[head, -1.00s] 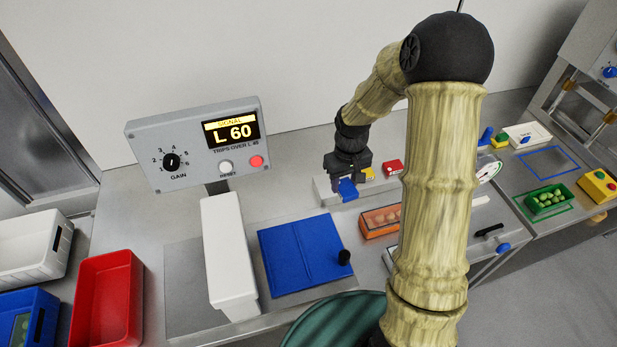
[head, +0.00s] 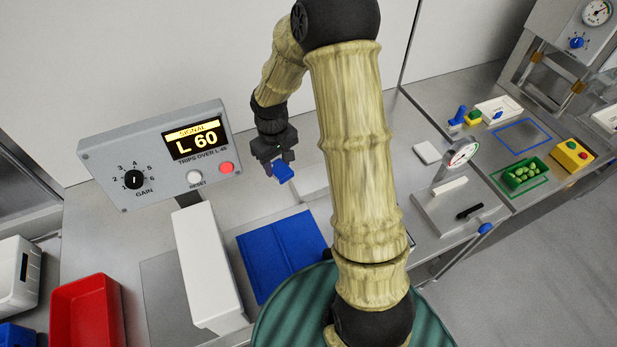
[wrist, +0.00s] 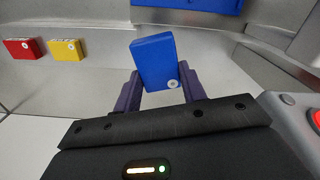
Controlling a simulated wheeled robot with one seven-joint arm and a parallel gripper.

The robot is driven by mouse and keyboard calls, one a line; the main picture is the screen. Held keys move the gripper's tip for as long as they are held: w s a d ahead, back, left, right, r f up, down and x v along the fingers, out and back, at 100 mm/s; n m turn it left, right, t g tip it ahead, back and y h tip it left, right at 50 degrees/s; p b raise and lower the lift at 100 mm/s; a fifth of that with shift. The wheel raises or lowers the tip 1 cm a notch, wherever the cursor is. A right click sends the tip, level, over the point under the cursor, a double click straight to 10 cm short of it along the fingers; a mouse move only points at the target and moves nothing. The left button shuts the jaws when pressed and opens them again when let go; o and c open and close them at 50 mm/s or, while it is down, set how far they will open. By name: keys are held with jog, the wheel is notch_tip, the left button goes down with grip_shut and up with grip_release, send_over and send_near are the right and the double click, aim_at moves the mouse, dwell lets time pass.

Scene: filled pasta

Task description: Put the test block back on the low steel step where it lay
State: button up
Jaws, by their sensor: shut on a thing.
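My gripper (head: 279,163) is shut on the blue test block (head: 283,174), which hangs below the fingers. In the wrist view the block (wrist: 156,62) sits between the two dark fingers, slightly tilted, with a pale round mark near its lower corner. The low steel step (head: 312,182) is just right of the gripper in the head view, partly hidden by my arm. In the wrist view a red block (wrist: 22,50) and a yellow block (wrist: 66,50) rest on the step at the left. The block appears held clear of the step.
The signal box (head: 160,155) reading L 60 stands close left of the gripper. A white housing (head: 207,270) and a blue panel (head: 280,252) lie in front. A dial gauge stand (head: 460,155) is to the right. Red bin (head: 85,315) at lower left.

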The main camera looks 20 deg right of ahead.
jog(key=shift+s+a+n, duration=0.1)
jog(key=shift+n, duration=0.3)
jog(key=shift+d+f+n, duration=0.35)
jog(key=shift+d+n, duration=0.1)
jog(key=shift+n, duration=0.65)
jog(key=w+d+f+n, duration=0.1)
jog(key=d+n, duration=0.3)
jog(key=n, duration=0.6)
jog(key=w+d+f+n+b, duration=0.1)
jog(key=d+n, duration=0.4)
jog(key=n, duration=0.5)
jog(key=shift+w+f+n, duration=0.15)
jog(key=shift+w+n, duration=0.15)
jog(key=shift+n, duration=0.1)
jog(key=shift+f+p, duration=0.3)
jog(key=shift+f, duration=2.85)
